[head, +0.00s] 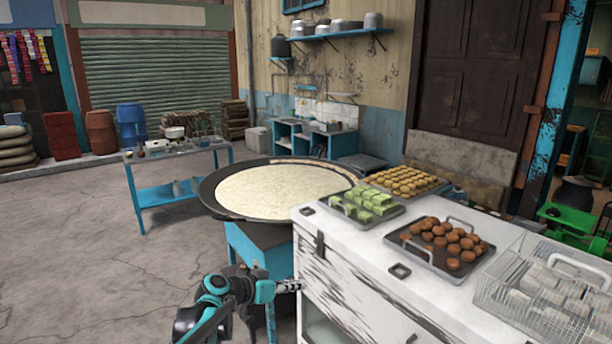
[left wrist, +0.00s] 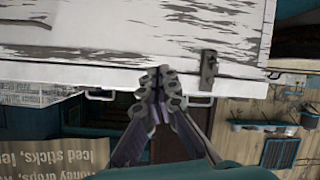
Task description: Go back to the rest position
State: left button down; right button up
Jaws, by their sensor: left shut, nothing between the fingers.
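My left gripper (head: 289,286) is at the lower middle of the head view, close to the left side of the white cabinet (head: 345,262). Its fingers are together and hold nothing. In the left wrist view the closed fingers (left wrist: 160,85) point at the white, worn cabinet surface (left wrist: 120,30); I cannot tell if they touch it. A wide dark pan (head: 280,188) full of pale milk stands on a blue stand (head: 262,250) behind the gripper. My right gripper is not in view.
On the cabinet top are a tray of green sweets (head: 365,203), a tray of brown balls (head: 445,243), a tray of yellow sweets (head: 407,182) and a wire basket (head: 540,290). A blue table (head: 180,190) stands at the back left. The floor (head: 80,270) at left is clear.

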pick_arm(q)
jog(key=s+a+f+n+y, duration=0.2)
jog(key=s+a, duration=0.3)
jog(key=s, duration=0.6)
jog(key=s+a+f+n+y, duration=0.2)
jog(key=s+a+y, duration=0.3)
jog(key=s, duration=0.6)
jog(key=s+a+f+n+g+y, duration=0.1)
jog(key=s+a, duration=0.4)
jog(key=s, duration=0.6)
jog(key=f+n+y, duration=0.1)
jog(key=y, duration=0.1)
jog(key=shift+s+f+n+y, duration=0.25)
jog(key=shift+s+n+y, duration=0.05)
jog(key=shift+s+n, duration=0.1)
